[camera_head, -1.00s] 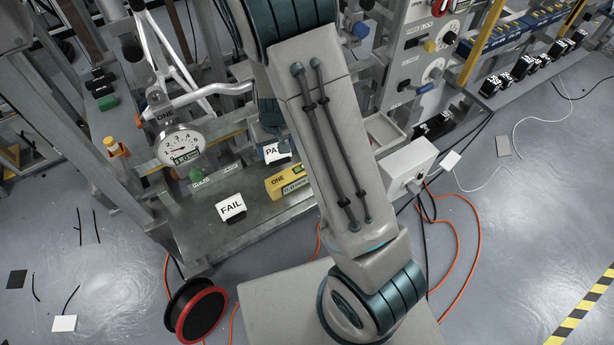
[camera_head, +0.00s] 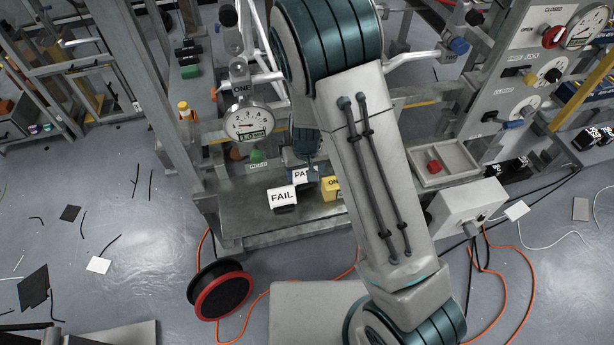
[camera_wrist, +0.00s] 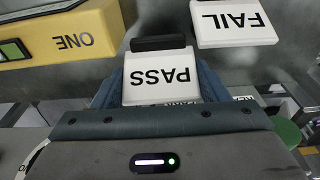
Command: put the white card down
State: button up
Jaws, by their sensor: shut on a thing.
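The white PASS card (camera_head: 301,175) has a dark base or clip. My gripper (camera_head: 306,158) is shut on it, low over the metal bench shelf (camera_head: 245,222). In the wrist view the card (camera_wrist: 160,82) sits between the blue-grey fingers (camera_wrist: 160,92), its lettering upside down. I cannot tell whether it touches the shelf. A white FAIL card (camera_head: 282,196) stands on the shelf just left and nearer the front; it also shows in the wrist view (camera_wrist: 235,25). Part of the PASS card is hidden behind the gripper in the head view.
A yellow device marked ONE (camera_head: 331,189) stands close right of the PASS card. A grey tray (camera_head: 448,160) and a white box (camera_head: 465,205) stand right. The front-left shelf is bare.

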aim_at(305, 173)
jog(key=shift+f, duration=1.35)
jog(key=shift+f+b, duration=0.2)
jog(key=shift+b, duration=0.1)
jog(key=o, duration=1)
jog(key=shift+o, duration=0.2)
jog(key=shift+r, duration=0.1)
notch_tip(305, 173, up, 12)
jog(key=s+p, duration=0.1)
jog(key=p, duration=0.1)
jog(key=shift+s+d+r, duration=0.15)
jog(key=shift+s+d, duration=0.05)
